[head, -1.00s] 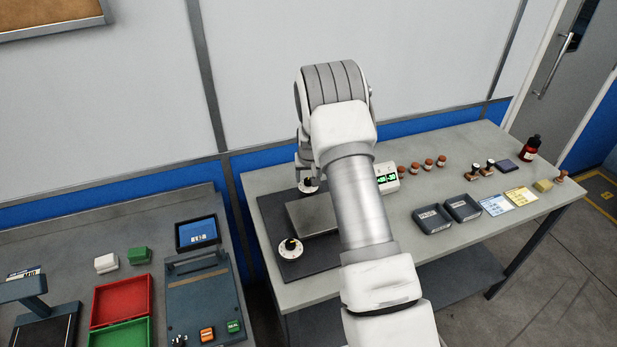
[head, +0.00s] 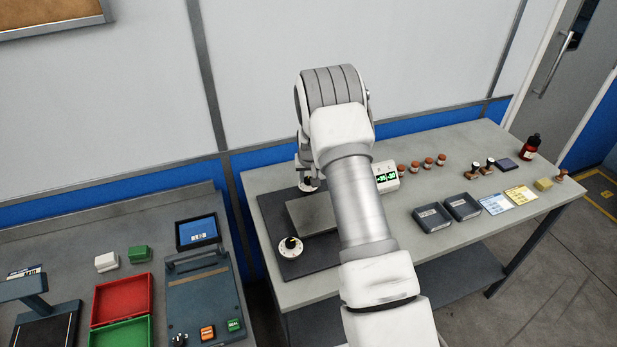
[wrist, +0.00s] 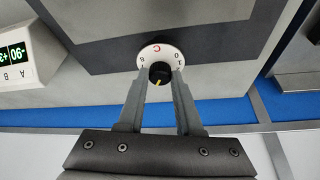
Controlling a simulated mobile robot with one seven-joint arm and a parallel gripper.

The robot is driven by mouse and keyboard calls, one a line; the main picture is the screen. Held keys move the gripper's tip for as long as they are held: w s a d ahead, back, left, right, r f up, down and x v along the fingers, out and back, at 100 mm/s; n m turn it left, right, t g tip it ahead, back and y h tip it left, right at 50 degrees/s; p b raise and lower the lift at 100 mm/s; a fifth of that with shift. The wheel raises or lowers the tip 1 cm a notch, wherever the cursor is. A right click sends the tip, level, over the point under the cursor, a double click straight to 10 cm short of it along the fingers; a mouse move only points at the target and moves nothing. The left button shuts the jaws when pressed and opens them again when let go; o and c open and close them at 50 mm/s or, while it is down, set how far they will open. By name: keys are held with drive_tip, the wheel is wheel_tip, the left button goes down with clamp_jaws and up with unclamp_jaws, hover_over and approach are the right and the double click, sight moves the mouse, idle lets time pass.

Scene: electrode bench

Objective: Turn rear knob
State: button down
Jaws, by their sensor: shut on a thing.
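The rear knob (wrist: 160,74) is black with a yellow pointer line and sits on a round white dial (wrist: 162,53) with markings. My gripper (wrist: 160,80) is shut on the knob, one finger on each side of it in the wrist view. In the head view the rear dial (head: 309,186) shows only partly below my gripper; my arm hides much of the area. The front knob (head: 290,243) stands on its own white dial at the near left of the dark mat (head: 272,222).
A white readout box (head: 386,176) with green digits stands right of my arm; it also shows in the wrist view (wrist: 27,58). A grey plate (head: 308,216) lies between the dials. Trays (head: 432,217), cards and stamps lie further right.

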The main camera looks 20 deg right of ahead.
drive_tip(key=shift+f+m+b, duration=0.1)
drive_tip(key=shift+m+b, duration=0.2)
drive_tip(key=shift+b, duration=0.05)
drive_tip(key=shift+w+a+m+h+b, duration=0.15)
drive_tip(key=shift+m+h+b, duration=0.35)
drive_tip(key=shift+m+b, duration=0.6)
drive_tip(key=shift+m+g+h+b, duration=0.5)
drive_tip(key=shift+m+b, duration=0.25)
drive_tip(key=shift+m, duration=0.85)
drive_tip(key=c, duration=0.6)
unclamp_jaws()
drive_tip(key=b+v, duration=0.1)
drive_tip(key=v, duration=1.6)
drive_tip(key=shift+a+r, duration=0.1)
drive_tip(key=shift+r, duration=0.25)
